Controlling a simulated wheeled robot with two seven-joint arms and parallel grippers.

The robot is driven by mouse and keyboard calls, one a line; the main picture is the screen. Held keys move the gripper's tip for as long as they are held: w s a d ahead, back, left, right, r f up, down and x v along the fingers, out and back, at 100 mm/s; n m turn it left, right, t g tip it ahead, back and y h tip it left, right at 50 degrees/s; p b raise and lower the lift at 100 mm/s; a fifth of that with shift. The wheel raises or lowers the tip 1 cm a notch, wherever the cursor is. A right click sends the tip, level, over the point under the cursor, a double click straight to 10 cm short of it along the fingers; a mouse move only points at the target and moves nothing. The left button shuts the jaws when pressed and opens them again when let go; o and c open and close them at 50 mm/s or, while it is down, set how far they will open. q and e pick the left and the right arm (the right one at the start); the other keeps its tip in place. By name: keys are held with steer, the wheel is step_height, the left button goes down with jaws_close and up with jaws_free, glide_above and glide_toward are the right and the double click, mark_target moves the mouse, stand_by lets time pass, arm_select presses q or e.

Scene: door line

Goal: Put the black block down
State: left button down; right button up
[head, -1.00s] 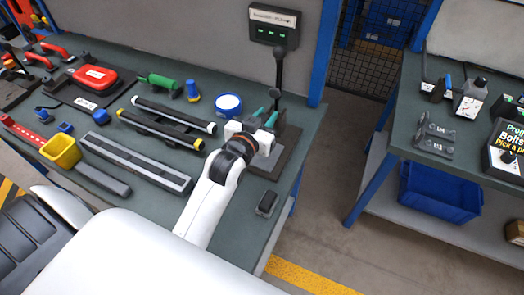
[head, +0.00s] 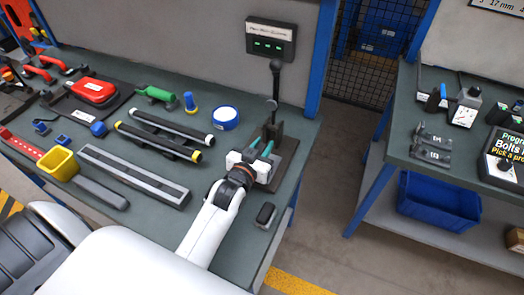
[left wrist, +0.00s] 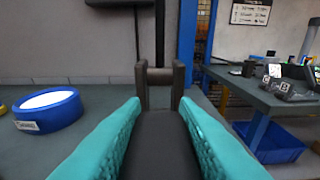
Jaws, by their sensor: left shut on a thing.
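My left gripper (head: 262,150) has teal fingers and is at the dark lever fixture (head: 277,107) on the right end of the bench. In the left wrist view the two fingers (left wrist: 160,118) stand apart with a dark block (left wrist: 160,150) between them, which I take as the black block. The gripper is shut on it. Ahead of it, the fixture's upright frame (left wrist: 142,90) and post show. The block's underside is hidden, so I cannot tell whether it touches the base plate (head: 286,172). My right gripper is not in view.
A small black object (head: 265,214) lies near the bench's front edge. A blue-rimmed round tape (head: 225,117) lies left of the fixture, with black bars (head: 172,133) and a long grey rail (head: 130,172) further left. A walkway separates the second bench (head: 400,130).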

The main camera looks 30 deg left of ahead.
arm_select(q)
steer(key=shift+f+p, duration=0.3)
steer(key=shift+f, duration=0.6)
steer(key=shift+f, duration=0.1)
steer(key=c, duration=1.1)
jaws_free()
steer(key=shift+f, duration=0.1)
